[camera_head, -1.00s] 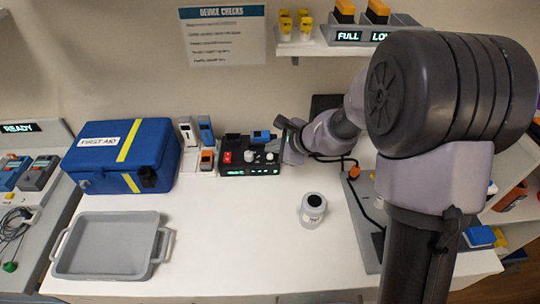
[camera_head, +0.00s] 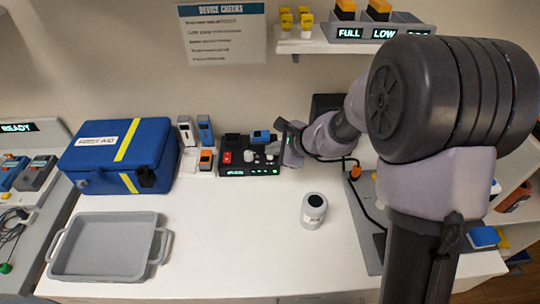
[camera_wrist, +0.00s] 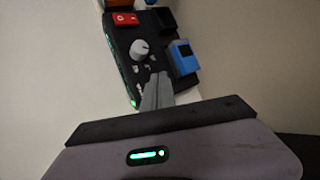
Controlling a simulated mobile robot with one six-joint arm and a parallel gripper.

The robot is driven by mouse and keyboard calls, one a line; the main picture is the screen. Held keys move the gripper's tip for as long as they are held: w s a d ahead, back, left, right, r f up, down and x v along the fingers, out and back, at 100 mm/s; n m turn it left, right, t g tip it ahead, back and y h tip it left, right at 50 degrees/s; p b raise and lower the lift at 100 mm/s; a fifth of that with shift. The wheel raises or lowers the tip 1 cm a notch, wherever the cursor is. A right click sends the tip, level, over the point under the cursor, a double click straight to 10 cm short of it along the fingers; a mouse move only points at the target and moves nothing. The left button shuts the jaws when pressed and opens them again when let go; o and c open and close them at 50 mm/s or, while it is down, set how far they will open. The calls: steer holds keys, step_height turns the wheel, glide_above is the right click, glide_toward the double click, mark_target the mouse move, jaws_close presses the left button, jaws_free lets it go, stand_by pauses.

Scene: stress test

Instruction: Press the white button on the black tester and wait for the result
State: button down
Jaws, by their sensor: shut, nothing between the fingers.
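A blue device (camera_wrist: 183,57) sits in the tester's slot. My gripper (camera_wrist: 156,92) is shut and empty, its fingertips over the end of the tester's top nearest my wrist. In the head view my gripper (camera_head: 284,140) is at the tester's right end. I cannot make out the white button for certain; the fingers may cover it. Contact cannot be told.
A blue first aid box (camera_head: 120,155) and small upright devices stand left of the tester. A grey tray (camera_head: 105,247) lies at the front left. A white jar (camera_head: 313,210) stands in front of the tester. The table between tray and jar is clear.

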mark_target(273, 159)
steer(key=shift+f, duration=0.25)
steer(key=shift+r, duration=0.1)
stand_by(0.5)
steer(key=shift+r+p, duration=0.4)
steer(key=shift+r, duration=0.4)
step_height(273, 159, up, 5)
steer(key=p, duration=0.4)
stand_by(0.4)
